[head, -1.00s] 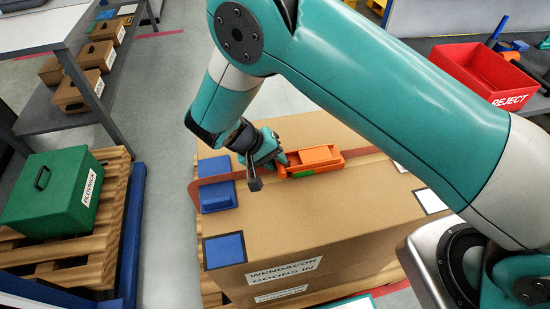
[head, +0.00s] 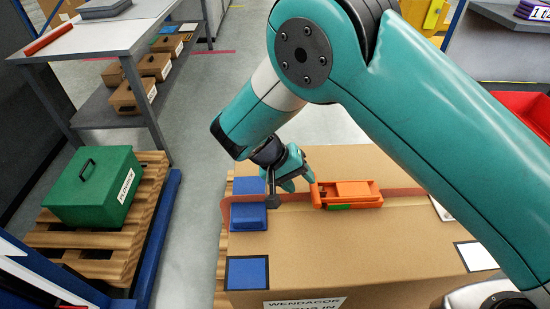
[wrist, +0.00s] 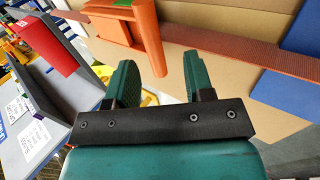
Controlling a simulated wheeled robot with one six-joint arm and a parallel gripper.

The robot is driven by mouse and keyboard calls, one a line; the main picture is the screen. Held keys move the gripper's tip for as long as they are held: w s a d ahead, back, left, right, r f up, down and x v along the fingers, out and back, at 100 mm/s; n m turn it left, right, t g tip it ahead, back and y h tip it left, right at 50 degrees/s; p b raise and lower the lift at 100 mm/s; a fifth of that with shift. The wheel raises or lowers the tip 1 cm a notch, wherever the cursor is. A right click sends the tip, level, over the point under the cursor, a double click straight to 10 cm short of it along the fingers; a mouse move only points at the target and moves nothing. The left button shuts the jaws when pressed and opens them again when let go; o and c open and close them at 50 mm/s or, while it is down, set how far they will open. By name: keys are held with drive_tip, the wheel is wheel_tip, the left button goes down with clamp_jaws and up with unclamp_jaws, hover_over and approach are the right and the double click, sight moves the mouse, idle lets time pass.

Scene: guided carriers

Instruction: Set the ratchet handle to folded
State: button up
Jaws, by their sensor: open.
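The orange ratchet (head: 348,194) lies on a brown strap (head: 292,196) across the top of a cardboard box (head: 400,240). A small green patch shows on its near side. At its left end an orange bar (head: 316,196), which looks like part of the handle, stands up from the body. The bar shows large in the wrist view (wrist: 148,48). My gripper (head: 298,180) is just left of this end. In the wrist view its green fingers (wrist: 165,72) are apart, with the bar ahead of the gap. I cannot tell whether they touch, nor the handle's exact angle.
Blue pads (head: 248,217) lie on the box's left side. A green case (head: 92,186) stands on a pallet at the left. A shelf bench (head: 110,40) with brown boxes is behind it. A red bin (head: 525,110) is at the right.

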drive_tip(key=v, duration=1.2)
drive_tip(key=shift+p, duration=0.45)
drive_tip(key=shift+r, duration=0.15)
drive_tip(key=s+d+r+n+y, duration=0.2)
drive_tip(key=d+r+n+y, duration=0.25)
drive_tip(key=d+r, duration=0.65)
drive_tip(key=s+d+r+n+y, duration=0.1)
drive_tip(key=s+r+y, duration=0.1)
drive_tip(key=s, duration=0.7)
drive_tip(key=s+d+r+n+y, duration=0.1)
drive_tip(key=s+d+r+y, duration=0.1)
drive_tip(key=s+y, duration=0.3)
drive_tip(key=s+r, duration=0.1)
drive_tip(key=s, duration=0.3)
drive_tip(key=shift+s+d, duration=0.3)
drive_tip(key=shift+s, duration=0.05)
drive_tip(key=shift+r+n, duration=0.1)
drive_tip(key=shift+n, duration=0.15)
